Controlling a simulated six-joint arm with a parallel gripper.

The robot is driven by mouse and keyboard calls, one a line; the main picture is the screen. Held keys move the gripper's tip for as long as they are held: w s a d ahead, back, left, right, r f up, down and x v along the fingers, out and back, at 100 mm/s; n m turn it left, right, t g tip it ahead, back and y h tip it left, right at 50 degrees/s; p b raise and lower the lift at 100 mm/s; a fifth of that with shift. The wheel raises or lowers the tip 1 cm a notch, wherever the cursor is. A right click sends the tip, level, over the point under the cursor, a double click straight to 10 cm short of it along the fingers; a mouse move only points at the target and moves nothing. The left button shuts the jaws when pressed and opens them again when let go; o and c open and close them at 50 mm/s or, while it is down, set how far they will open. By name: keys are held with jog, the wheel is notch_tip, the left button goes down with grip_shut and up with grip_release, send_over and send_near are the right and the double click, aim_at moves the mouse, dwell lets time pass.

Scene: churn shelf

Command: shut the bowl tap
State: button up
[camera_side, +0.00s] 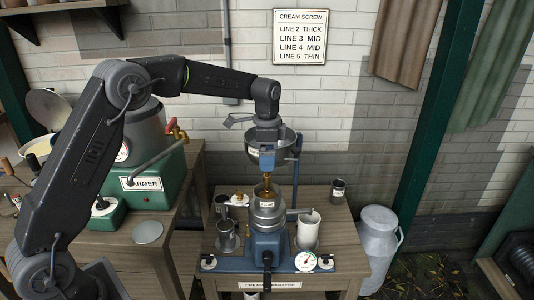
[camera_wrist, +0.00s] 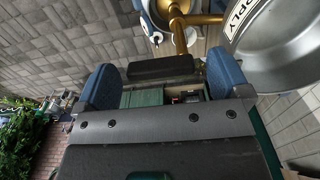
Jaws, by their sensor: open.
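The grey supply bowl (camera_side: 286,150) stands at the top of the blue cream separator (camera_side: 268,246), and my gripper partly covers it in the side view. The bowl (camera_wrist: 280,50) fills the upper right of the wrist view. The brass bowl tap (camera_side: 267,186) is below it, and its brass parts (camera_wrist: 180,38) show at the top of the wrist view, beyond my fingers. My gripper (camera_side: 267,162) points down in front of the bowl, just above the tap. In the wrist view its blue fingers (camera_wrist: 165,82) are apart, with no held object visible between them.
Metal cups (camera_side: 227,238) stand left of the separator, and a white-and-grey vessel (camera_side: 308,230) stands right. A dial gauge (camera_side: 306,261) is at the front. The green warmer (camera_side: 150,183) is at left. A milk can (camera_side: 379,240) stands on the floor at right.

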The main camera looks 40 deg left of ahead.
jog(key=c, duration=0.9)
jog(key=shift+c, duration=0.2)
jog(key=shift+w+r+n, duration=0.1)
jog(key=shift+w+n, duration=0.45)
jog(key=shift+n, duration=2.4)
jog(key=shift+w+f+n, duration=0.1)
jog(key=shift+w+n, duration=0.45)
jog(key=shift+n, duration=2.35)
jog(key=shift+w+r+n, duration=0.1)
jog(key=shift+w+n, duration=0.45)
jog(key=shift+n, duration=2.7)
